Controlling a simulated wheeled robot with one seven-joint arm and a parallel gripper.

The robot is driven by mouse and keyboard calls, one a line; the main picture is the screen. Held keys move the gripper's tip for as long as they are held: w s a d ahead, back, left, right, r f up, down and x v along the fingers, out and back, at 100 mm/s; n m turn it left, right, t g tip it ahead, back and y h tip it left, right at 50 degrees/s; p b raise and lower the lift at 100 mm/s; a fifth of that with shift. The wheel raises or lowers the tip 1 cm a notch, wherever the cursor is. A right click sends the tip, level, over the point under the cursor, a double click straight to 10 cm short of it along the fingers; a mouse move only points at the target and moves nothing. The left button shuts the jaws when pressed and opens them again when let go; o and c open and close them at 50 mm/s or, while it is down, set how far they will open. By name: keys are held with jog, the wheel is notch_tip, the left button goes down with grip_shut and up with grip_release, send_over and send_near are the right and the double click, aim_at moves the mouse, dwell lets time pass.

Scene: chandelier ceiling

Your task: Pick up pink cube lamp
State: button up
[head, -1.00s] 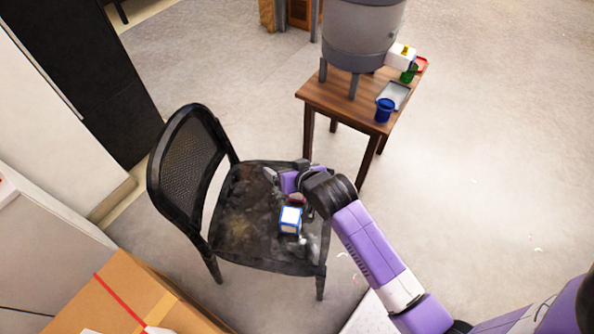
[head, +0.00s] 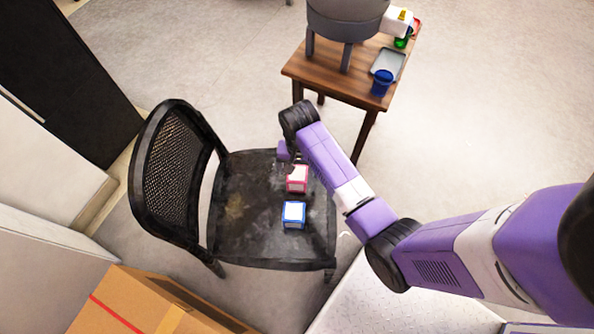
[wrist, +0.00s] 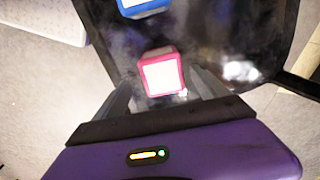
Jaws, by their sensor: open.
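The pink cube lamp (head: 297,179), with white panels, sits on the black chair seat (head: 245,205). It also shows in the wrist view (wrist: 162,74), between and just ahead of my two fingers. My gripper (wrist: 163,95) is open and empty; no contact with the lamp is clear. In the head view my gripper is over the far right part of the seat, at the lamp, its fingertips partly hidden by my arm. A blue cube lamp (head: 294,215) stands on the seat a little nearer the camera.
The black chair backrest (head: 172,165) rises on the left. A wooden table (head: 340,80) behind holds a large grey pot (head: 345,18), a blue cup (head: 382,82) and a tray (head: 389,64). A cardboard box (head: 135,305) stands at lower left.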

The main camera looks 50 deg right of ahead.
aim_at(297, 173)
jog(key=f, duration=0.2)
jog(key=f+b, duration=0.1)
jog(key=f, duration=0.1)
jog(key=shift+w+a+f, duration=0.1)
jog(key=shift+a+f, duration=0.1)
jog(key=c, duration=1.7)
jog(key=shift+r, duration=0.1)
